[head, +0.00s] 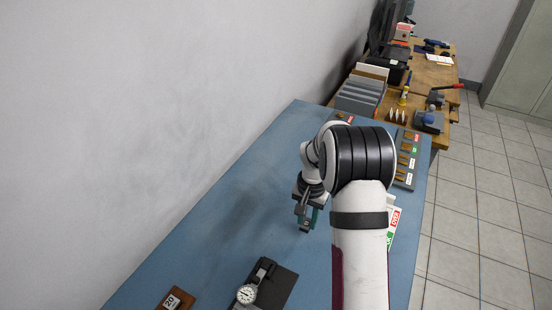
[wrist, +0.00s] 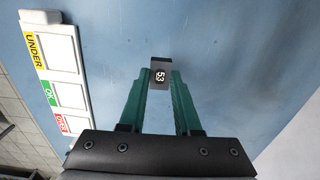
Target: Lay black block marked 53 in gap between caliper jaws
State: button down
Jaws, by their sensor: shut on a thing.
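The black block marked 53 (wrist: 160,75) is between the green fingertips of my gripper (wrist: 160,82) in the wrist view, its white number facing the camera. My gripper (head: 306,224) is shut on it, over the middle of the blue table in the head view. The block is too small there to make out clearly. The dial caliper (head: 247,293) is on a dark base (head: 283,284) at the near edge of the head view, nearer the camera than my gripper. The gap between its jaws cannot be made out.
A brown block marked 20 (head: 174,300) lies left of the caliper. A white tray with UNDER, OK and OVER labels (wrist: 58,65) lies beside my gripper. A rack of tan pieces (head: 405,160) is along the right edge. Blue table (head: 210,220) is clear left of my gripper.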

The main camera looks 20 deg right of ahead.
jog(key=s+a, duration=0.2)
jog(key=a, duration=0.2)
jog(key=s+a+r, duration=0.1)
jog(key=s+a, duration=0.1)
jog(key=a, duration=0.3)
jog(key=s+a+r, duration=0.1)
jog(key=s+a, duration=0.1)
jog(key=a, duration=0.2)
jog(key=shift+s+a, duration=0.25)
jog(key=shift+a, duration=0.1)
jog(key=s+a, duration=0.4)
jog(key=s, duration=0.1)
jog(key=s+a+r, duration=0.1)
jog(key=s+a, duration=0.1)
jog(key=shift+s+a, duration=0.1)
jog(key=shift+s, duration=0.2)
jog(key=s, duration=0.2)
jog(key=s+a, duration=0.1)
jog(key=s, duration=0.2)
jog(key=s+a, duration=0.1)
jog(key=s, duration=0.1)
jog(key=shift+s+a, duration=0.25)
jog(key=shift+f, duration=0.1)
jog(key=shift+f, duration=2.8)
jog(key=shift+f, duration=0.15)
jog(key=c, duration=0.5)
grip_release()
jog(key=c, duration=0.6)
